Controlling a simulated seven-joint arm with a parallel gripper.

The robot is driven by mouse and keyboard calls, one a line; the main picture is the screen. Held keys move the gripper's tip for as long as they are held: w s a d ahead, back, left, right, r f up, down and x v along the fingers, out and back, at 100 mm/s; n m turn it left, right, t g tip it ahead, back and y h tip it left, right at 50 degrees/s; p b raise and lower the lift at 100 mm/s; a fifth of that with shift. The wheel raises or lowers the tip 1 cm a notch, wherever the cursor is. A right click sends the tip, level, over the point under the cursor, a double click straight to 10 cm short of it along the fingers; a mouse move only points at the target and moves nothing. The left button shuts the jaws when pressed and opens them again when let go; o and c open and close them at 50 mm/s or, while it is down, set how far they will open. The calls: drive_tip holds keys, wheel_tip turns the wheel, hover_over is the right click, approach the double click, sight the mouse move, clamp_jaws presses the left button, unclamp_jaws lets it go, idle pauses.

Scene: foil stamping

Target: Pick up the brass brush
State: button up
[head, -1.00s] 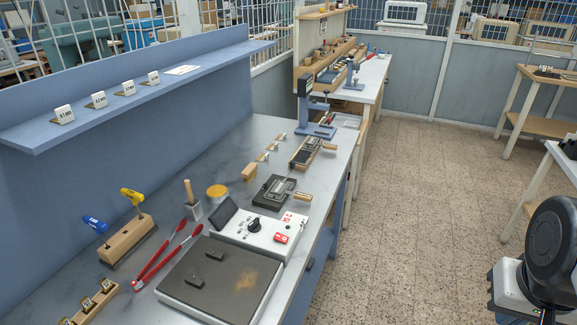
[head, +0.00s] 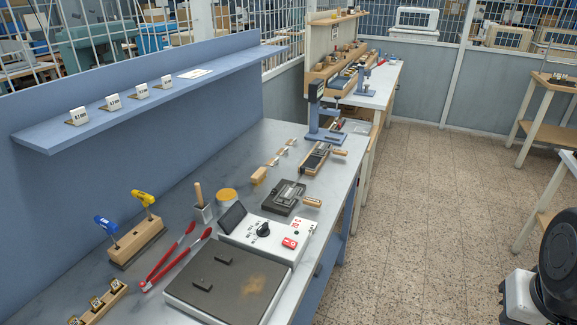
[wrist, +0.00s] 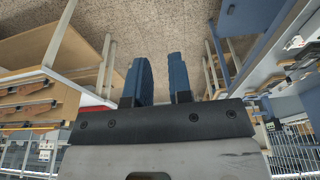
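I cannot tell for sure which thing is the brass brush; no bristles can be made out. A wooden handle (head: 198,194) stands upright in a small grey holder (head: 203,213) on the bench, left of the white control box. A short wooden block (head: 259,175) lies farther back. My gripper (wrist: 160,70) shows in the wrist view with its two blue fingers apart and nothing between them, above the speckled floor. It is out of the head view, away from the bench things.
A shelf (head: 60,130) overhangs the back.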

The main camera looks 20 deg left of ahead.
drive_tip(key=o, duration=1.4)
drive_tip(key=shift+o, duration=0.2)
drive_tip(key=shift+w+r, duration=0.1)
